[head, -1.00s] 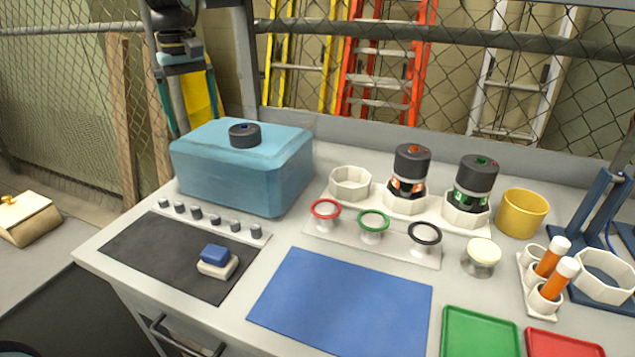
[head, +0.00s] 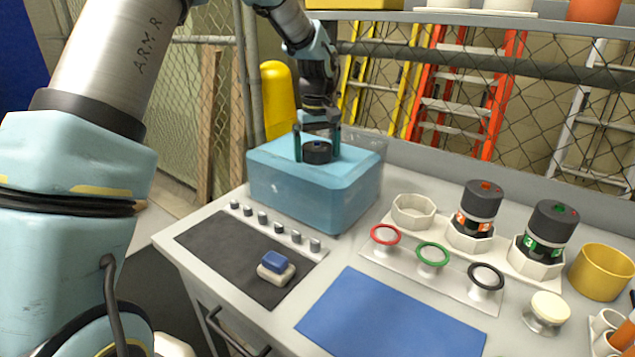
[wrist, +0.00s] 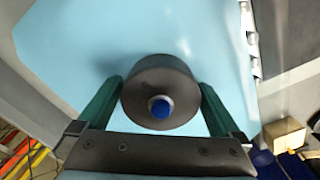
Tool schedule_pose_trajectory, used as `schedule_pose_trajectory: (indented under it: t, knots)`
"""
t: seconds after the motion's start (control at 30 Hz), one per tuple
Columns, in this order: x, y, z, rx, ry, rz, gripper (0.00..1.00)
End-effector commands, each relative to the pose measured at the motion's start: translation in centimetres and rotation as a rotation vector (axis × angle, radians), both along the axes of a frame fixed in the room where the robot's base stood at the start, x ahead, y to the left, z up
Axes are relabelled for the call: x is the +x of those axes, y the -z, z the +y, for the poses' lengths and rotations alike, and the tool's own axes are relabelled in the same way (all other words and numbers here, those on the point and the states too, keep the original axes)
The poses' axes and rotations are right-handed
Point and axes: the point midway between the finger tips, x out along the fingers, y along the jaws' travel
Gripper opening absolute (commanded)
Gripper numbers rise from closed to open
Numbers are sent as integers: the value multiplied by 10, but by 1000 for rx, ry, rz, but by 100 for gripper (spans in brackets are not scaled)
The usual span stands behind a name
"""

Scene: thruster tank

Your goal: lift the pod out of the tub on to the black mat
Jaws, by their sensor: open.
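The pod (head: 318,153) shows as a dark round cap with a blue button on top, standing out of the pale blue tub (head: 300,205). Its lower part is hidden in the tub. My gripper (head: 317,158) is open and points down over the tub, with one teal finger on each side of the cap. In the wrist view the cap (wrist: 158,75) lies between the two spread fingers; I cannot tell whether either touches it. The black mat (head: 215,252) lies on the bench in front of the tub.
A blue and white block (head: 276,267) lies on the mat's right part. A row of small grey knobs (head: 262,219) runs between mat and tub. Right of the tub stand a holder (head: 413,211) and two other pods (head: 480,205). The mat's left part is clear.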

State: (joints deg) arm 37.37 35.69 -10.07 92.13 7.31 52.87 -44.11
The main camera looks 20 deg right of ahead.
Motion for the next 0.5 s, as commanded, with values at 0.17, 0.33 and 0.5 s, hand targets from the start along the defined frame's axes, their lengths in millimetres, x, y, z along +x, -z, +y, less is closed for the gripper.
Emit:
schedule_pose_trajectory:
  t: [0.17,0.33,0.5]
  knots:
    - [-1,14,0,1,2,0,100]
    - [0,16,0,0,1,-1,100]
    - [0,16,0,0,1,-1,86]
